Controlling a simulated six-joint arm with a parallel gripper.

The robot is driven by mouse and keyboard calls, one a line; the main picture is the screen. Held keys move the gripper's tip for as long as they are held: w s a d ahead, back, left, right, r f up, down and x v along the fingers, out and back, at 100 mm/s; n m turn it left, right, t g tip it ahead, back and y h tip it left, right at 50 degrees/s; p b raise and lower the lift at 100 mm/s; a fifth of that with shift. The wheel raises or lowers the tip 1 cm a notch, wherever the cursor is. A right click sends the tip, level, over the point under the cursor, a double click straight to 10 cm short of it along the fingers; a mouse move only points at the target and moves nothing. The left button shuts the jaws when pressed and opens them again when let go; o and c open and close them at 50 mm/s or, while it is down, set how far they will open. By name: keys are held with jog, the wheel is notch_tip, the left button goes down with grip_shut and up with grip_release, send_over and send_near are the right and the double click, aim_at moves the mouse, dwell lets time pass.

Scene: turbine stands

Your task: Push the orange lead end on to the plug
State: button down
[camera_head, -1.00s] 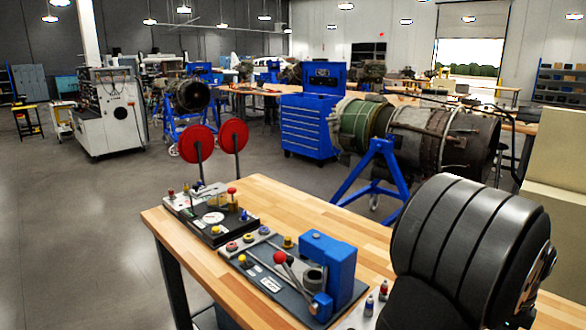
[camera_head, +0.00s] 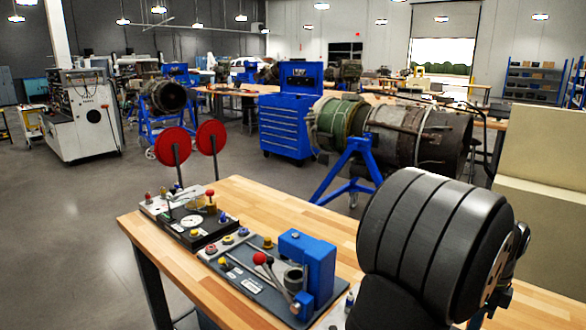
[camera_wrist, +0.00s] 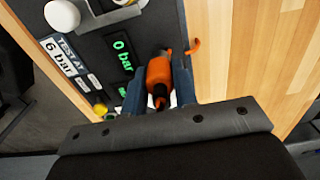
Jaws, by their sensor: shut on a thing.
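The orange lead end (camera_wrist: 159,72) is between the two blue-grey fingers of my gripper (camera_wrist: 160,88) in the wrist view. My gripper is shut on it, just above the dark panel of a test unit (camera_wrist: 92,62). A short orange piece (camera_wrist: 193,46) curves out to the right of the lead end. I cannot make out the plug, nor tell whether the lead end touches it. The gripper and the lead end cannot be made out in the head view.
The panel has a green "0 bar" display (camera_wrist: 122,52), a "TEST AT 6 bar" label (camera_wrist: 60,56) and a yellow knob (camera_wrist: 100,109). In the head view, a blue block unit (camera_head: 307,268) with levers stands on the wooden bench (camera_head: 338,222). Bare wood lies behind it.

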jog(key=w+a+r, duration=0.5)
jog(key=a+r, duration=0.2)
jog(key=r, duration=0.3)
jog(key=shift+s+d+f, duration=0.1)
jog(key=shift+d+f, duration=0.05)
jog(key=shift+f, duration=1)
jog(key=shift+d+f, duration=0.1)
jog(key=shift+f, duration=1)
jog(key=shift+f, duration=0.95)
jog(key=shift+f, duration=0.3)
jog(key=shift+f, duration=0.1)
